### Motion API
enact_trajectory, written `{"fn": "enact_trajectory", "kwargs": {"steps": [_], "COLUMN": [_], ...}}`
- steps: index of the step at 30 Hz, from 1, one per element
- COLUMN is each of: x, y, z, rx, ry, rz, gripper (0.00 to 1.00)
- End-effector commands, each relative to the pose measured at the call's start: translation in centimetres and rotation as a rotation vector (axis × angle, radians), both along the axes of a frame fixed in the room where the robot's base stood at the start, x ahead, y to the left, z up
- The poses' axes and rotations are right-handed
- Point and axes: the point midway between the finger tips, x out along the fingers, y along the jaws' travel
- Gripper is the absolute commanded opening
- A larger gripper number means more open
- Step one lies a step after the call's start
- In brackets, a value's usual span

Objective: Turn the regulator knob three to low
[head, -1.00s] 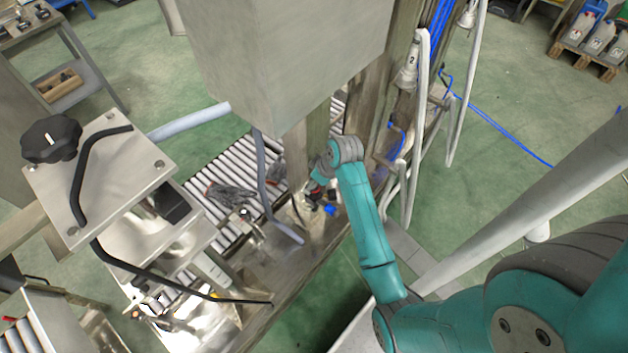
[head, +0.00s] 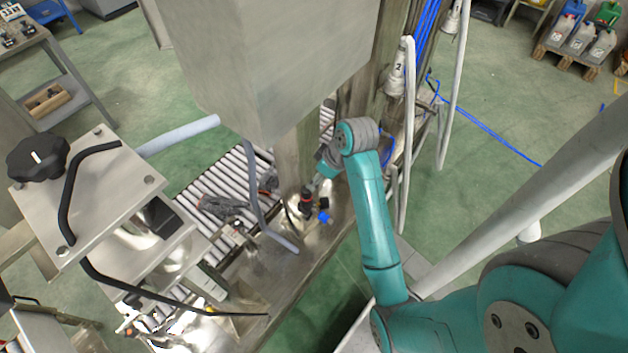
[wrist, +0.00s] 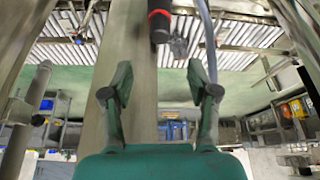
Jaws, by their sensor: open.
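A dark cylindrical part with a red band (wrist: 160,22) shows at the top middle of the wrist view, beyond my fingertips. In the head view a small black-and-red fitting (head: 306,203) stands on the metal frame, with a blue part (head: 323,217) beside it. It looks like a regulator, but I cannot read a number or a low mark on it. My gripper (wrist: 160,92) is open and empty, its two green fingers apart and not touching the fitting. In the head view the gripper is small and partly hidden by my wrist.
A large grey metal box (head: 275,60) hangs close to my arm. A roller conveyor (head: 215,190) lies beyond the fitting. A black star knob (head: 38,158) sits on a metal plate at left. White hoses (head: 407,150) hang at right.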

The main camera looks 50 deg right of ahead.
Motion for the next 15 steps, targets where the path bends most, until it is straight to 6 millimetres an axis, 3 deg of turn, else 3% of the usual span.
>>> {"fn": "enact_trajectory", "kwargs": {"steps": [15], "x": [-0.21], "y": [0.22], "z": [0.47], "rx": [0.000], "ry": [0.004], "rz": [-0.032], "gripper": [0.60]}}
